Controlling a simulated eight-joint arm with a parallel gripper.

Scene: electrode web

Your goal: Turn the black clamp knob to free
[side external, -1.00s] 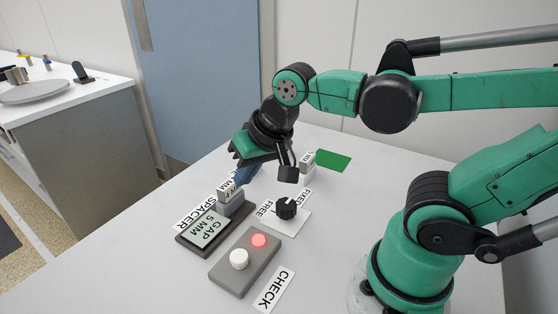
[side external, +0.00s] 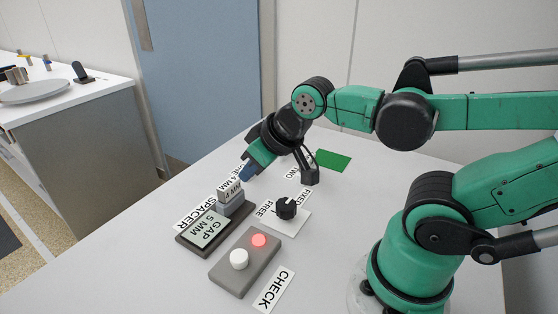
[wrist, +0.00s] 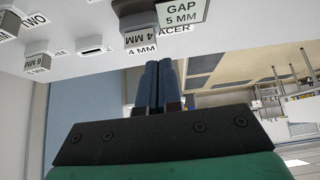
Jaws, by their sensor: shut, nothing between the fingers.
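The black clamp knob (side external: 286,208) stands on a white plate (side external: 295,222) in the middle of the table, with a FREE label (side external: 267,209) on its left and a FIXED label (side external: 304,197) behind it. Its pale mark is too small to tell its exact direction. My gripper (side external: 246,171) is above the table, behind and left of the knob, apart from it. Its blue fingers are together and empty in the wrist view (wrist: 157,85). I do not make out the knob in the wrist view.
A grey spacer block (side external: 230,198) stands beside the GAP 5 MM display (side external: 207,231). A grey box (side external: 244,262) with a lit red lamp (side external: 259,240) and white button (side external: 239,259) is in front, near the CHECK label (side external: 273,290). A green patch (side external: 333,160) lies behind.

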